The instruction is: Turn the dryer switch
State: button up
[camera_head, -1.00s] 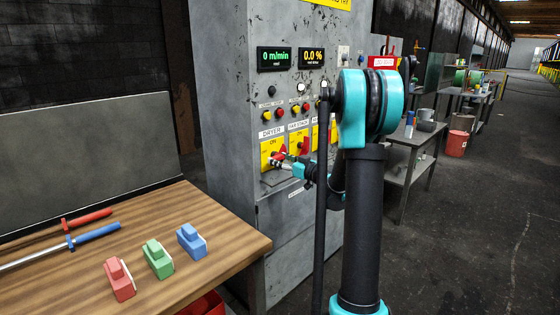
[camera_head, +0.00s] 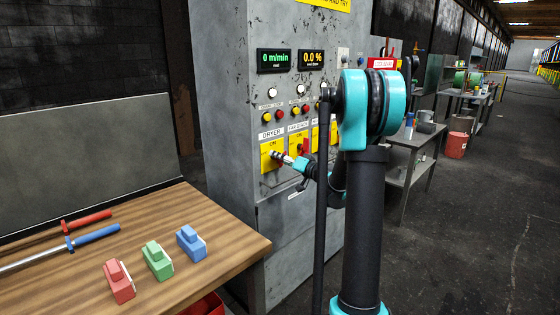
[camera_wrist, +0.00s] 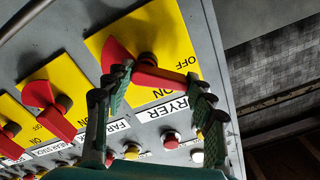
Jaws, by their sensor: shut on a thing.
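The dryer switch is a red lever on a yellow ON/OFF plate (camera_head: 266,163) on the grey cabinet, under a DRYER label. In the wrist view the red dryer lever (camera_wrist: 165,79) lies between the two fingers of my gripper (camera_wrist: 158,76), which is shut on it. The lever slants across its plate (camera_wrist: 162,33), at a different angle from the neighbouring lever. In the head view my gripper (camera_head: 284,158) is at the dryer plate and covers most of the lever.
The neighbouring switch (camera_wrist: 48,103) sits close beside, with more switches and a row of buttons (camera_wrist: 170,139) nearby. Two displays (camera_head: 274,60) are above. A wooden table (camera_head: 215,255) with red, green and blue blocks stands at front left. Open floor (camera_head: 470,230) lies to the right.

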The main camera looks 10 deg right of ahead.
jog(key=m, duration=0.7)
jog(key=d+m, duration=0.1)
jog(key=m, duration=0.2)
jog(key=shift+w+d+r, duration=0.1)
jog(key=shift+w+r, duration=0.2)
jog(key=shift+w, duration=0.1)
jog(key=shift+m, duration=0.4)
jog(key=o, duration=1.2)
jog(key=shift+c, duration=0.2)
jog(key=v, duration=1.2)
